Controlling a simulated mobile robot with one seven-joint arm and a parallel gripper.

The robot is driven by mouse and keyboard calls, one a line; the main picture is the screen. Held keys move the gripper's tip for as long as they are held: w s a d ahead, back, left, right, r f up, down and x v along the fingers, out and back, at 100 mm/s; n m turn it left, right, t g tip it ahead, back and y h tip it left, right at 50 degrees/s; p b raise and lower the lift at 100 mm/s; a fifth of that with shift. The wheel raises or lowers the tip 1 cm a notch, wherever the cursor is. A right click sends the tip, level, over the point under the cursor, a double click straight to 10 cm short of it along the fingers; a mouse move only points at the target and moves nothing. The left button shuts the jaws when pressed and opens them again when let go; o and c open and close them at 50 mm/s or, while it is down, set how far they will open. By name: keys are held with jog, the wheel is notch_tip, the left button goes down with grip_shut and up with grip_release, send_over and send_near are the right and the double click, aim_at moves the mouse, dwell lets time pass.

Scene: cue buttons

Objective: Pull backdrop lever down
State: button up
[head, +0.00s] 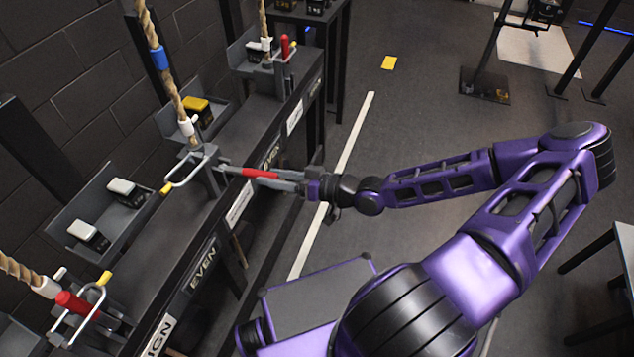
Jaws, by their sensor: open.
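A lever with a red handle (262,173) sticks out roughly level from the middle rope station on the dark rail. My gripper (268,179) is at this handle, with its grey fingers alongside the red grip. The jaws are open, and I cannot tell whether a finger touches the handle. The lever's grey bracket (212,178) stands on the rail beside a rope (165,70) and a yellow-tipped metal loop (184,172). The white label (238,203) below the lever is too small to read, so I cannot confirm it is the backdrop lever.
Another red-handled lever (285,47) stands upright at the far station. A third red handle (76,306) is at the near station. The rail (165,243) carries trays with white and yellow blocks. Open floor (420,110) lies to the right; a table (622,245) is at the right edge.

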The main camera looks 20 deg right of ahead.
jog(key=p+v, duration=0.1)
jog(key=v, duration=1.3)
jog(key=shift+w, duration=0.1)
